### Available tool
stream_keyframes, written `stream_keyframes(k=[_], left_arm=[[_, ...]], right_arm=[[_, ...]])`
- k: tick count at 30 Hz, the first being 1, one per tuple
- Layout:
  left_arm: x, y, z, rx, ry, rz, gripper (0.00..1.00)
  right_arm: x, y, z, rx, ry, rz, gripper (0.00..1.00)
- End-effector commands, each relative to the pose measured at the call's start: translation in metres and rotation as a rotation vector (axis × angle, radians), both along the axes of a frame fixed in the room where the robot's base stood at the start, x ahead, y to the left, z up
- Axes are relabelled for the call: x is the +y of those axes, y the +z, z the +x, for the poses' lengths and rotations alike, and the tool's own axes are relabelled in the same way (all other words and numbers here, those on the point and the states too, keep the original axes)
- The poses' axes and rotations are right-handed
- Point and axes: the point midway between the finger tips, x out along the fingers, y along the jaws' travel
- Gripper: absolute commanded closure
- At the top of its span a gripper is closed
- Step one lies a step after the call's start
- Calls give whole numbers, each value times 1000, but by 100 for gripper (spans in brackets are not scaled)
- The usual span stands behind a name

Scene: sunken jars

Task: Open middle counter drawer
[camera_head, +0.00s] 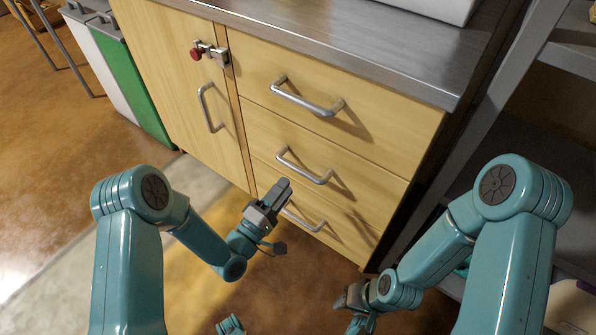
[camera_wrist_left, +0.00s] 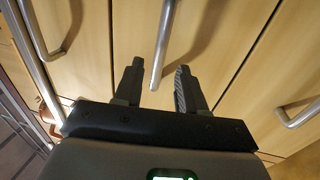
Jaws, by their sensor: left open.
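A wooden counter has three stacked drawers, all closed. The middle drawer (camera_head: 350,178) has a silver bar handle (camera_head: 303,167). My left gripper (camera_head: 284,186) is open, just below the left part of that handle in the head view. In the left wrist view, a bar handle (camera_wrist_left: 164,40), apparently the middle one, runs between the two open fingertips (camera_wrist_left: 158,68). A gap shows on each side, and contact cannot be told.
The top drawer handle (camera_head: 306,98) is above and the bottom drawer handle (camera_head: 303,218), partly behind my left gripper, is below. A cupboard door handle (camera_head: 210,108) and red-knobbed latch (camera_head: 207,53) are left. A grey shelf post (camera_head: 480,125) stands right. Floor before the drawers is open.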

Motion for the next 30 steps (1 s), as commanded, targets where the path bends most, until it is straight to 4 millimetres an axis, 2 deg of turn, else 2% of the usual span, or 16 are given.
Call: stream_keyframes(k=[3, 9, 15, 22, 23, 24, 26, 30], left_arm=[[-17, 4, 22, -5, -2, 1, 60], [-34, 10, 49, -2, -1, 1, 60], [-41, 14, 59, 0, 0, 0, 60], [-41, 14, 59, 0, 1, 0, 60], [-41, 14, 59, 0, 1, 0, 66], [-41, 14, 59, 0, 1, 0, 79], [-41, 14, 59, 0, 0, 0, 99], [-41, 14, 59, 0, 0, 0, 100]], right_arm=[[-1, -8, 1, -2, -5, -1, 54], [-2, -13, 3, -5, -10, -2, 54], [-3, -14, 3, -5, -12, -2, 54], [-3, -14, 3, -5, -12, -2, 54], [-3, -14, 3, -5, -12, -2, 54], [-3, -14, 3, -5, -12, -2, 54], [-3, -14, 3, -5, -12, -2, 54], [-3, -14, 3, -5, -12, -2, 54]])
